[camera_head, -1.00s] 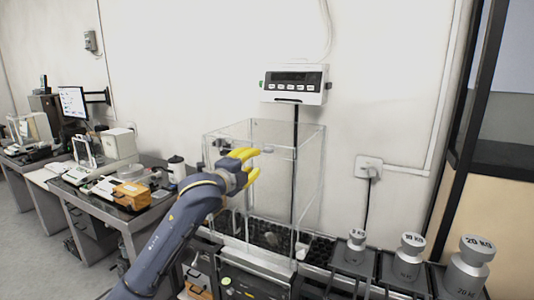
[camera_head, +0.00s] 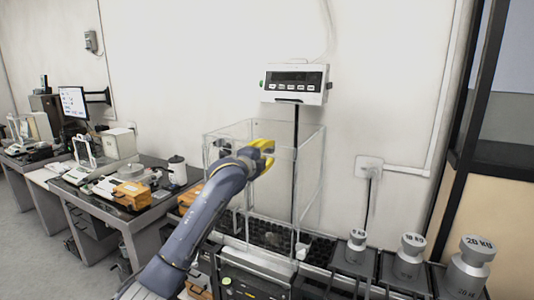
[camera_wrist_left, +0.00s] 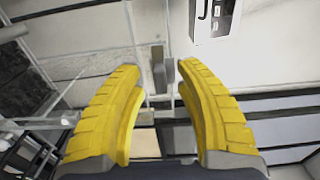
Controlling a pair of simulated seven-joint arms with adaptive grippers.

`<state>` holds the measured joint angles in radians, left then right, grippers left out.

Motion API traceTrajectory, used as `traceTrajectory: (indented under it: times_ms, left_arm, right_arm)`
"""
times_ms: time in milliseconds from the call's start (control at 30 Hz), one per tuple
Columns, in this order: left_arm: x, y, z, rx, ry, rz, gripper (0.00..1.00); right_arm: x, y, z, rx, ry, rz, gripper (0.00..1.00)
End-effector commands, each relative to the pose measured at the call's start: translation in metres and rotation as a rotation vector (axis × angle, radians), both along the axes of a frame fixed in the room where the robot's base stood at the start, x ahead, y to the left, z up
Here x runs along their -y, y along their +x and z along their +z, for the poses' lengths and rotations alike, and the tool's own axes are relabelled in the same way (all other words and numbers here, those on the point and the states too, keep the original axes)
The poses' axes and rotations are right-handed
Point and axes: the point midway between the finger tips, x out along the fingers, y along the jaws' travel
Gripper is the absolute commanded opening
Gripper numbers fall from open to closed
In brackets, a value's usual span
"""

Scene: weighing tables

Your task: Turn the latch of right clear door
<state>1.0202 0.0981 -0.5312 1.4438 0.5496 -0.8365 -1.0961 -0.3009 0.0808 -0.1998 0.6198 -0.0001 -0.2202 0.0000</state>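A clear box with transparent walls and doors (camera_head: 310,190) stands on the weighing bench in the middle of the head view. My left gripper (camera_head: 269,154) is at the upper part of this box, overlapping its clear panels. In the left wrist view its two yellow fingers are spread apart. A small grey upright piece that looks like the door latch (camera_wrist_left: 158,70) shows between the fingertips, with a gap to each finger. I cannot tell how deep it lies between them. The latch is hidden or too small in the head view. My right gripper is not in view.
A scale display (camera_head: 294,83) is on the wall above the box and shows at the top of the left wrist view (camera_wrist_left: 213,18). Metal weights, including one marked 20 KG (camera_head: 468,268), stand at the right. A side bench (camera_head: 130,218) with instruments is at the left.

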Motion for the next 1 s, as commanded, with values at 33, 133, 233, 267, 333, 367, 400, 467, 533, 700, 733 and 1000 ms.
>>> traceTrajectory:
  times_ms: [33,133,233,267,333,367,400,467,533,700,733,1000]
  left_arm:
    - [0.0002,0.0001,0.0002,0.000,0.000,0.000,0.34]
    - [0.0002,0.0001,0.0001,0.000,0.000,0.000,0.34]
    - [0.0001,0.0000,0.0001,0.000,0.000,0.000,0.37]
    - [0.0001,0.0000,0.0001,0.000,0.000,0.000,0.34]
    - [0.0001,0.0000,0.0001,0.000,0.000,0.000,0.26]
    - [0.0001,0.0000,0.0001,0.000,0.000,0.000,0.22]
    - [0.0001,0.0000,0.0001,0.000,0.000,0.000,0.18]
    - [0.0001,0.0000,0.0000,0.000,0.000,0.000,0.11]
    - [0.0001,0.0000,0.0000,0.000,0.000,0.000,0.03]
    - [0.0001,0.0000,0.0000,0.000,0.000,0.000,0.00]
    - [0.0001,0.0000,0.0000,0.000,0.000,0.000,0.00]
    - [0.0000,0.0001,0.0000,-0.018,-0.037,0.000,0.00]
  right_arm:
    - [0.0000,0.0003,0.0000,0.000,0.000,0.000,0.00]
    - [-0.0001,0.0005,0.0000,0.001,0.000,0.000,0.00]
    - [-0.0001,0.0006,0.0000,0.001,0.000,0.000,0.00]
    - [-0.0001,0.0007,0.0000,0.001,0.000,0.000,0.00]
    - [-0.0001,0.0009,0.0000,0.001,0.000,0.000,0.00]
    - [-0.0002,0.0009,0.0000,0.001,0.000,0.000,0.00]
    - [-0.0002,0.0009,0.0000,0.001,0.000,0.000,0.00]
    - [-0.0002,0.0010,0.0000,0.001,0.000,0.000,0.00]
    - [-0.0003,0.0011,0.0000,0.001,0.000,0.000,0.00]
    - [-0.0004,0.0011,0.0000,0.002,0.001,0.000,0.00]
    - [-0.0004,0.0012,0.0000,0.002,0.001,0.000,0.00]
    - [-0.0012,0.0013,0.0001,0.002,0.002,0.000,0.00]
